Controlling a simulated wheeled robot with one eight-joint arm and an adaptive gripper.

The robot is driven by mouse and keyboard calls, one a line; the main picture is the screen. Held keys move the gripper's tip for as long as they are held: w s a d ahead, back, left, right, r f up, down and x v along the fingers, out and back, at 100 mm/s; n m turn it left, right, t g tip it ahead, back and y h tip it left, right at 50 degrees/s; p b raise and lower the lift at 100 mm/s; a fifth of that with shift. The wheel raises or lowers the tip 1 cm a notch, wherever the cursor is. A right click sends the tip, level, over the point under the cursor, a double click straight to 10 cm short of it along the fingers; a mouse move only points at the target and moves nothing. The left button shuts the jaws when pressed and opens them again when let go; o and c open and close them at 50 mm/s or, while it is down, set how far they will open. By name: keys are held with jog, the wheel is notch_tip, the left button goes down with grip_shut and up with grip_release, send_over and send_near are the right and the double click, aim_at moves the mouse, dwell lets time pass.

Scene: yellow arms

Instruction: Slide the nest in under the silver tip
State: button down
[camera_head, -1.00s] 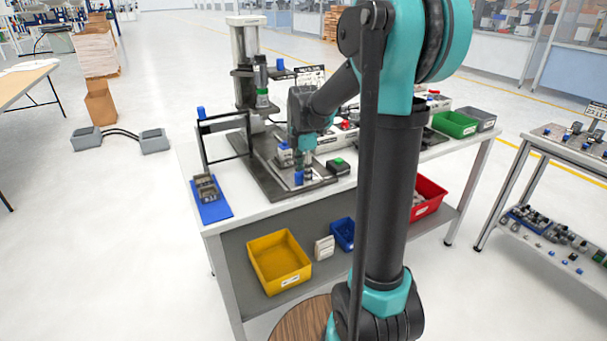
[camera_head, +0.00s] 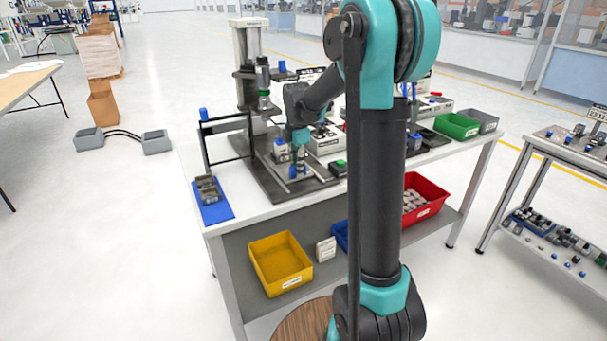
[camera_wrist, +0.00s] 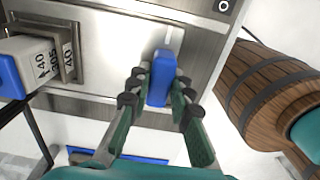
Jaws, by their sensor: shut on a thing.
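In the head view the grey press (camera_head: 249,50) stands at the back of the bench, with its ram (camera_head: 264,85) hanging over the base plate. The silver tip at the ram's lower end is too small to make out clearly. The nest, with a white and blue block (camera_head: 280,147), is on the plate in front of the ram. My gripper (camera_head: 299,168) is low over the plate, at the blue handle (camera_head: 292,172). In the wrist view my gripper's fingers (camera_wrist: 159,90) are closed on both sides of the blue handle (camera_wrist: 163,75). A white block with numbers (camera_wrist: 30,62) sits left of it.
A black frame (camera_head: 225,124) and a blue mat (camera_head: 217,213) with grey parts are to the left. A small box with a green button (camera_head: 339,166) stands close right of my gripper.

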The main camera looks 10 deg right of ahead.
aim_at(281, 150)
jog(key=w+a, duration=0.1)
jog(key=w, duration=0.3)
jog(key=w+a, duration=0.2)
jog(key=w, duration=0.3)
jog(key=w+a, duration=0.1)
jog(key=w, duration=0.3)
jog(key=shift+w+a, duration=0.15)
jog(key=shift+w, duration=0.05)
jog(key=c, duration=1.5)
grip_release()
jog(key=shift+w, duration=0.15)
jog(key=shift+o, duration=0.7)
notch_tip(281, 150, up, 12)
